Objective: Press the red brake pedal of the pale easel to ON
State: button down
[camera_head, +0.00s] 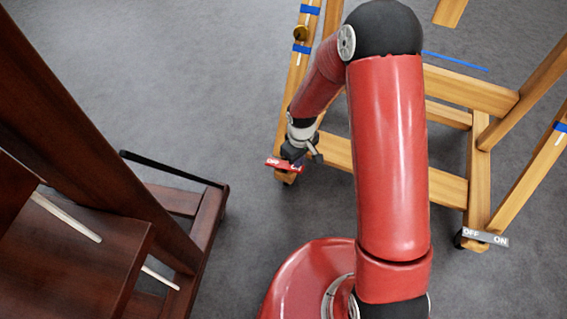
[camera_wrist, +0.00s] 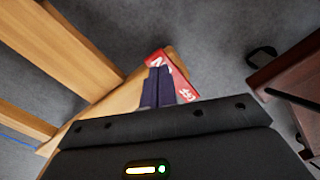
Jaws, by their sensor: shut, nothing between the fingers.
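The pale easel (camera_head: 470,91) is a light wooden frame at the upper right in the head view, and its beams (camera_wrist: 75,45) fill the left of the wrist view. The red brake pedal (camera_head: 272,162) sits at the foot of its left leg, with OFF lettering at its left end. In the wrist view the red pedal (camera_wrist: 181,77) shows white lettering at both ends, partly covered by my fingers. My gripper (camera_head: 297,160) is shut and empty, its dark fingertips (camera_wrist: 159,72) over the pedal near the ON end. I cannot tell whether they touch it or which way it is tilted.
A grey pedal (camera_head: 485,237) marked OFF and ON is at the easel's right foot. A dark brown wooden easel (camera_head: 100,190) stands at the left, with a black bar (camera_head: 170,168) along its base. Grey floor lies bare between the two easels.

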jog(key=shift+f+b, duration=1)
jog(key=shift+f, duration=0.35)
dwell(1.1)
jog(key=shift+r+p, duration=2.5)
jog(key=shift+r, duration=1)
